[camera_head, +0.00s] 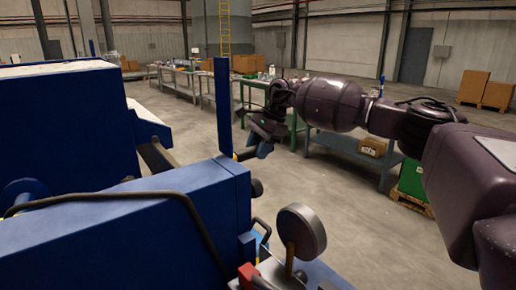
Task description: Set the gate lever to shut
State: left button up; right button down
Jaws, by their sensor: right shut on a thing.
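My right gripper (251,148) reaches in from the right and is shut at the far side of the blue press, beside a tall blue upright plate (222,108). It appears to be closed on the gate lever, but the gripper and the press hide most of the lever. A small yellow bit shows by the fingertips. I cannot read the lever's setting from this view. My left gripper is not in view.
The blue press body (120,235) fills the left and lower left, with a dark hose (130,196) across it. A round gauge (301,231) and a red fitting (248,274) stand at the front. Benches (345,148) stand behind my right arm. Open floor lies beyond the press.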

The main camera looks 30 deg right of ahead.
jog(key=shift+r, duration=0.4)
pick_arm(q)
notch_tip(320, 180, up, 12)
jog(key=p, duration=1.1)
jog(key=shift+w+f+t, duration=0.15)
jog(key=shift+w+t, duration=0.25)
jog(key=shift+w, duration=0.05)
pick_arm(e)
jog(key=a+r+h, duration=0.3)
jog(key=a+r, duration=0.1)
jog(key=r, duration=0.5)
jog(key=s+a+r+t+h, duration=0.1)
jog(key=a+r+h, duration=0.2)
jog(key=r, duration=0.6)
jog(key=shift+a+r+n+h, duration=0.3)
jog(key=shift+a+r+h, duration=0.05)
jog(key=shift+h, duration=0.25)
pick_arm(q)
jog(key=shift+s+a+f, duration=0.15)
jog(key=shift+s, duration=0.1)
pick_arm(e)
jog(key=shift+a+r, duration=0.1)
jog(key=c, duration=1.1)
grip_release()
jog(key=o, duration=0.4)
jog(key=shift+a, duration=0.15)
jog(key=shift+c, duration=0.2)
